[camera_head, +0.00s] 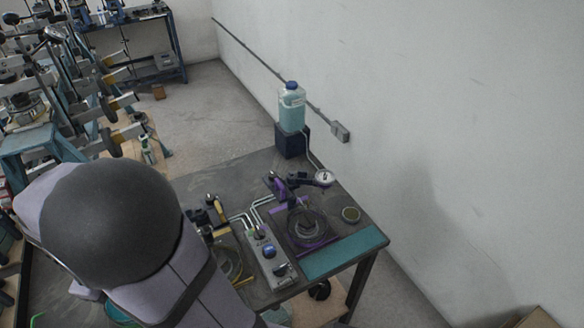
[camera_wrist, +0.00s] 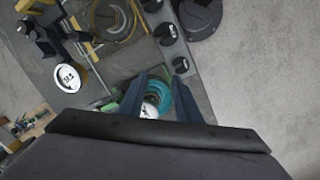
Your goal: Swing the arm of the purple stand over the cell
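The purple stand (camera_head: 275,185) is at the back right of the bench in the head view. Its dark arm (camera_head: 302,182) points right and carries a white dial gauge (camera_head: 324,177). The round dark cell (camera_head: 307,225) sits in front of the stand, and the arm lies behind it, not above it. My gripper (camera_wrist: 160,84) shows in the wrist view with its two dark fingers apart. A teal ring and a white round thing lie beyond the fingers, with no clear grip on them. In the head view my large arm link hides the gripper.
A yellow stand (camera_head: 218,208) and control box (camera_head: 268,250) with knobs stand left of the cell. A bottle (camera_head: 291,107) on a dark block is at the back. A wall runs behind.

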